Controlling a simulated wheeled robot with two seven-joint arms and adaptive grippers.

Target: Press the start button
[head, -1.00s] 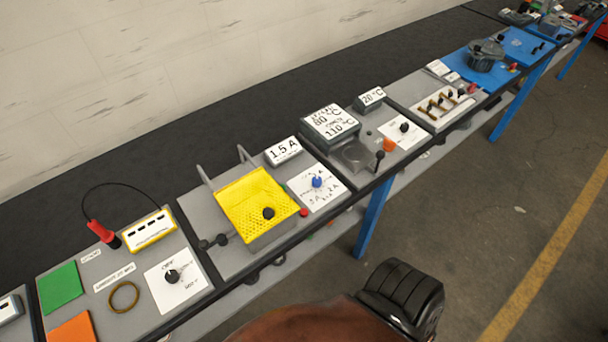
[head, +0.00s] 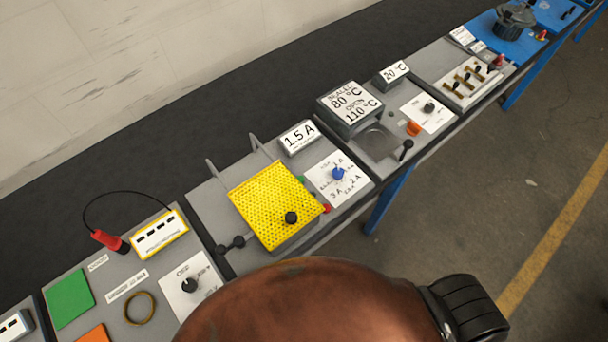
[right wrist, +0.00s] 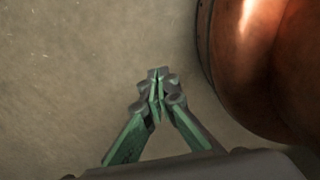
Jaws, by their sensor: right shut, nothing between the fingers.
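The start button cannot be told for certain, as no readable label names it. A small green button (head: 301,180) shows on the 1.5 A panel, partly hidden behind the yellow perforated cover (head: 268,202). A red button (head: 327,209) sits at that panel's front, right of the cover. An orange button (head: 413,128) is on the panel farther right. My right gripper (right wrist: 157,82) shows only in the right wrist view, shut and empty above bare floor, away from any button. My left gripper is not in view.
The bench carries a blue knob (head: 338,173), a 1.5 A display (head: 299,138), a temperature display (head: 349,103) and a black lever (head: 406,149). At left are a red-handled probe (head: 110,241) and a green pad (head: 69,298). The floor (head: 480,210) in front is clear.

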